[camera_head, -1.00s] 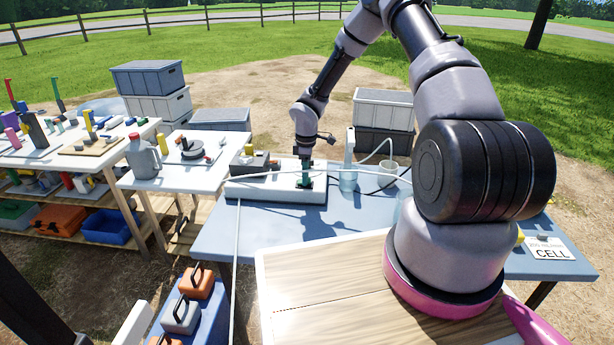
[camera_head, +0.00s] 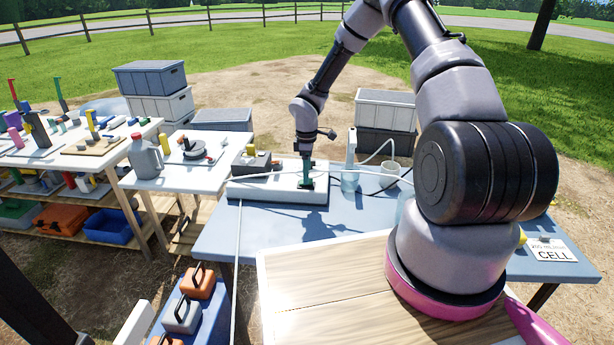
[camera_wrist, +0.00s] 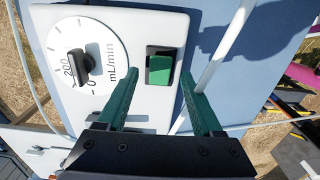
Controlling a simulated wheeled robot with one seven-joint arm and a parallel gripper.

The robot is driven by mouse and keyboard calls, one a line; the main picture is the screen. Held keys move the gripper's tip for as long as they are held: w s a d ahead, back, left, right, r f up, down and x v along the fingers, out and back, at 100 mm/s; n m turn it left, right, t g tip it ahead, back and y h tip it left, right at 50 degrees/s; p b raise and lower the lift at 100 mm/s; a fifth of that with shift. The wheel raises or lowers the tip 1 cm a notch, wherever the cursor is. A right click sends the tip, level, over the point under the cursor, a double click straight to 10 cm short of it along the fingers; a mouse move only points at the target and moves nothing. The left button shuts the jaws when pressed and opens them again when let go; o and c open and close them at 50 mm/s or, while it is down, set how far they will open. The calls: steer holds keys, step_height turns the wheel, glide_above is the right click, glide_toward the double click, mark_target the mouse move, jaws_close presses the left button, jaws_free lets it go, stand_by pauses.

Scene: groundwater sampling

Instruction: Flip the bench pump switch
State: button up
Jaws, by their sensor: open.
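The bench pump (camera_head: 262,188) is a long white box on the blue table, with a dark grey block and yellow part at its back left. In the wrist view its white panel (camera_wrist: 150,22) carries a green rocker switch (camera_wrist: 160,68) in a black frame and a black dial knob (camera_wrist: 80,67) marked mL/min. My gripper (camera_head: 307,184) is at the pump's right end. In the wrist view my gripper (camera_wrist: 158,90) is open, its two green fingers apart, with the switch between and just beyond their tips. Nothing is held. I cannot tell whether the fingers touch the panel.
A pale tube (camera_wrist: 226,45) runs past the right finger in the wrist view. A beaker (camera_head: 349,180) and a cup (camera_head: 389,172) stand right of the pump. The front of the blue table (camera_head: 270,232) is clear. A side table (camera_head: 180,180) holds a grey jug (camera_head: 144,158).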

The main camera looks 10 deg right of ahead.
step_height(320, 180, up, 9)
steer(key=shift+r, duration=0.15)
stand_by(0.4)
steer(key=s+d+r+m+t+h, duration=0.1)
steer(key=s+d+r+m, duration=0.3)
steer(key=r, duration=0.8)
steer(key=s+d+r+m+t, duration=0.2)
steer(key=s+r+m, duration=0.3)
steer(key=r, duration=0.7)
steer(key=s+r+m+t+y, duration=0.1)
steer(key=s+r+m, duration=0.3)
steer(key=s, duration=0.6)
steer(key=s+r+m+t+y, duration=0.2)
steer(key=s+r+m, duration=0.3)
steer(key=s+r, duration=0.4)
steer(key=shift+s+r+m+t, duration=0.25)
steer(key=shift+s+t, duration=0.35)
steer(key=shift+s, duration=0.55)
steer(key=shift+d, duration=0.1)
